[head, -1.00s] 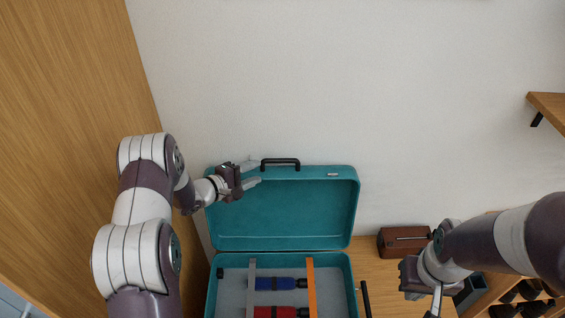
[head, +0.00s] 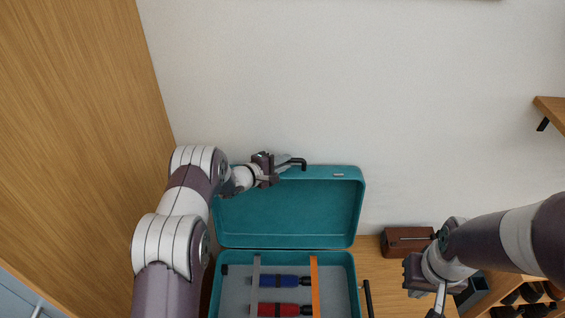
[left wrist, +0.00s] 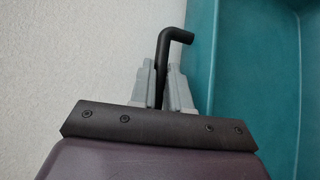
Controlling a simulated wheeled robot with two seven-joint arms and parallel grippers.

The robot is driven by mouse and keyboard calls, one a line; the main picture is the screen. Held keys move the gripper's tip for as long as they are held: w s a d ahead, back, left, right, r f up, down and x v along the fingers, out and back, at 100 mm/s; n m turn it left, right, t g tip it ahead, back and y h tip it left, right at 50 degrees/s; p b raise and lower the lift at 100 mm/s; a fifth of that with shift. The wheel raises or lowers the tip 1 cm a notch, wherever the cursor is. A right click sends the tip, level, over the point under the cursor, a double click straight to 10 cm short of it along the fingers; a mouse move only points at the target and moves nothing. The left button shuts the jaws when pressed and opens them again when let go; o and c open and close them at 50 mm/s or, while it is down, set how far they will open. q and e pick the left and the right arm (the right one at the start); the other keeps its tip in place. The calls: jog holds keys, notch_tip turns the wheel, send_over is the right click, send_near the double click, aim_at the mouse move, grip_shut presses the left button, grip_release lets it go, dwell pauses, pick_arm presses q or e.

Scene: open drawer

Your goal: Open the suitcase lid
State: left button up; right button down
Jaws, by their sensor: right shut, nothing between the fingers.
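The teal suitcase has its lid (head: 290,208) raised, standing open towards the wall with its inside facing me. Its black handle (head: 299,161) is on the lid's top edge, and its end also shows in the left wrist view (left wrist: 172,38). My left gripper (head: 286,159) is at the handle, its grey fingers close on both sides of the bar; it looks shut on it. The suitcase base (head: 241,268) lies below, partly cut off by the picture edge. My right gripper (head: 438,303) is shut and empty, right of the suitcase.
Blue (head: 277,281) and red (head: 277,310) tools lie in the base with grey and orange strips. A brown box (head: 404,240) stands on the wooden table (head: 372,268) to the right. A wooden panel (head: 80,140) rises at left; a wall shelf (head: 552,110) is at right.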

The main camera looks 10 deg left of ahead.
pick_arm(q)
jog(key=shift+s+d, duration=0.1)
jog(key=shift+s, duration=0.1)
grip_shut()
jog(key=s+d+m+t+p, duration=0.1)
jog(key=s+d+p, duration=0.1)
jog(key=s, duration=1.1)
jog(key=shift+d+r+m+t+h+p, duration=0.25)
jog(key=shift+r+m+t+h+p, duration=0.05)
jog(key=shift+r+t+h, duration=0.1)
jog(key=shift+s+f, duration=0.1)
jog(key=o, duration=0.6)
grip_release()
jog(key=shift+o, duration=0.6)
jog(key=shift+w, duration=0.2)
